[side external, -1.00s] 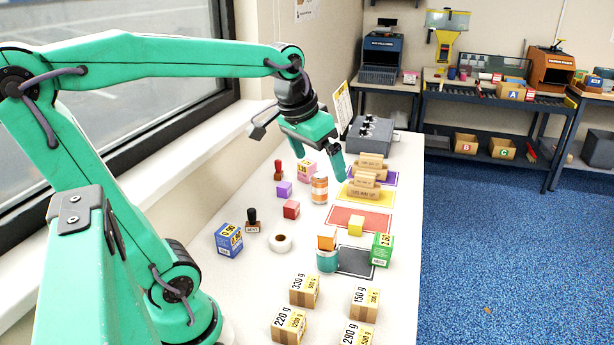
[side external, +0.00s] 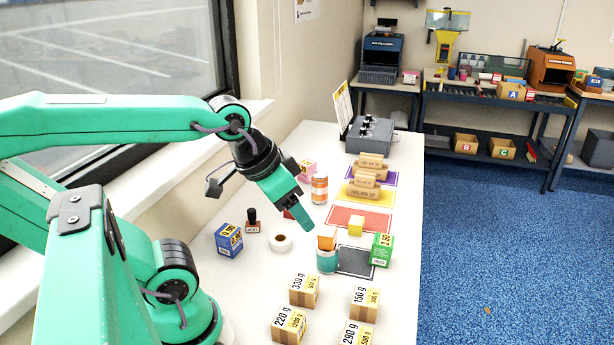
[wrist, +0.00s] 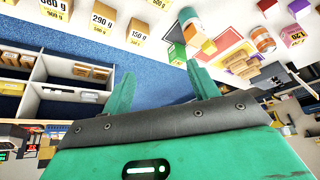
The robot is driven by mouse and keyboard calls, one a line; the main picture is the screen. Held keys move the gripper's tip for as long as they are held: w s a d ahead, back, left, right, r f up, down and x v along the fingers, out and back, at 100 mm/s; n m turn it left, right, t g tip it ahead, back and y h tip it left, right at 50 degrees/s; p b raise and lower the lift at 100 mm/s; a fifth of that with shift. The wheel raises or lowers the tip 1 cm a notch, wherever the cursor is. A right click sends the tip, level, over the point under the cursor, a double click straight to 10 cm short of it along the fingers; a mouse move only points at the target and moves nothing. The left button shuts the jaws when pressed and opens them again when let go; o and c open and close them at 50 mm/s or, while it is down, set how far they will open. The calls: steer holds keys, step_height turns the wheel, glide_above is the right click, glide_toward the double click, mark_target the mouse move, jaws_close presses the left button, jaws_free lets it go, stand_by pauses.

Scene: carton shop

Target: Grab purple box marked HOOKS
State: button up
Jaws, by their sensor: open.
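A small purple box (wrist: 298,5) shows at the top right edge of the wrist view; I cannot read HOOKS on it.
An orange jar (side external: 319,189) and a pink box (side external: 307,170) stand behind my gripper. A blue box (side external: 229,240), a stamp (side external: 252,222) and a tape roll (side external: 281,242) are to its left. A teal can (side external: 327,261) and several weight-marked cartons (side external: 304,291) stand nearer.

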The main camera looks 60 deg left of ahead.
steer(key=shift+w+r, duration=0.1)
steer(key=w+a+n+g+y, duration=0.1)
steer(key=w+a+n+g, duration=0.3)
steer(key=w+a, duration=1.4)
steer(key=a+f+n, duration=0.1)
steer(key=a+f, duration=0.4)
steer(key=a, duration=0.3)
steer(key=a+f+n+g, duration=0.1)
steer(key=a+f, duration=0.4)
steer(key=a, duration=0.3)
steer(key=a+f+n+h, duration=0.1)
steer(key=a+f+n, duration=0.1)
steer(key=a+f, duration=0.3)
steer(key=shift+s+a+f+g, duration=0.15)
steer(key=shift+a+f, duration=0.05)
steer(key=shift+a, duration=0.8)
steer(key=shift+s+a+f+g, duration=0.1)
steer(key=shift+a+f+g, duration=0.1)
steer(key=shift+a, duration=0.75)
steer(key=shift+s+a+f, duration=0.15)
steer(key=shift+a+f, duration=0.25)
steer(key=shift+f, duration=1.25)
steer(key=shift+f, duration=0.1)
